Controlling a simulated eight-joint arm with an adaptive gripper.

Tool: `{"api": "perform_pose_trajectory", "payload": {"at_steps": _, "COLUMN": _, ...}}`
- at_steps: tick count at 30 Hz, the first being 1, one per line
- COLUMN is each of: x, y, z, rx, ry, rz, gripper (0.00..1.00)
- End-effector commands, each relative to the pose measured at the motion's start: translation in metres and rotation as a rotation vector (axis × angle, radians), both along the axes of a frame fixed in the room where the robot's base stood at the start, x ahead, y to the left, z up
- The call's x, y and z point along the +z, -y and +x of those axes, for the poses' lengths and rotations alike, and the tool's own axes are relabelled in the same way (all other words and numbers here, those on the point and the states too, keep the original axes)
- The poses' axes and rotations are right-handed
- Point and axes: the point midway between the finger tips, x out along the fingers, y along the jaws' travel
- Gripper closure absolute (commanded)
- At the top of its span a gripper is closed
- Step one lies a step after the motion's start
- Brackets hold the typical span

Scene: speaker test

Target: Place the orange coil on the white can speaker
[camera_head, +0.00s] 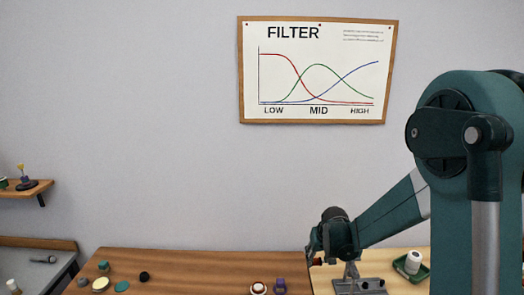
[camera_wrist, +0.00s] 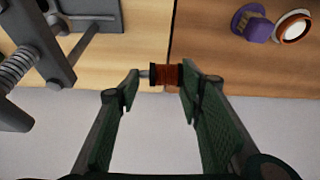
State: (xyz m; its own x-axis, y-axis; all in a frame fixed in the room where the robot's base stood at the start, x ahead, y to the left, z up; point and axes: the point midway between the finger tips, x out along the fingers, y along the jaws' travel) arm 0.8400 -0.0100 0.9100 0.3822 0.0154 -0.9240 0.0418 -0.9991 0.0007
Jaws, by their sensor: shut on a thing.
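The orange coil (camera_wrist: 167,75), an orange-brown winding between dark end flanges, is held across the fingertips of my gripper (camera_wrist: 160,80) in the wrist view. In the head view, my gripper (camera_head: 314,260) is above the table near the seam between the darker and lighter wood, with a small reddish bit of the coil (camera_head: 318,262) showing.
A grey metal fixture (camera_head: 360,286) stands on the lighter wood. A green tray (camera_head: 421,273) with a white cylinder (camera_head: 412,262) is further right. Several small round pieces lie far left; the table between is clear.

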Motion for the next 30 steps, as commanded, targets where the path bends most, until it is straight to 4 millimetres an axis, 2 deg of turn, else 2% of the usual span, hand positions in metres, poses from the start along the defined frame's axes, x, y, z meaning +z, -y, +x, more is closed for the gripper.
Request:
{"api": "perform_pose_trajectory", "payload": {"at_steps": 3, "x": -0.018, "y": -0.007, "z": -0.011, "rx": -0.017, "ry": 0.0, "rz": 0.001, "gripper": 0.77}}
{"api": "perform_pose_trajectory", "payload": {"at_steps": 9, "x": -0.03, "y": -0.01, "z": -0.021, "rx": -0.038, "ry": 0.0, "rz": 0.0, "gripper": 0.77}}
{"api": "perform_pose_trajectory", "payload": {"at_steps": 30, "x": -0.031, "y": -0.01, "z": -0.022, "rx": -0.042, "ry": 0.0, "rz": 0.0, "gripper": 0.77}}
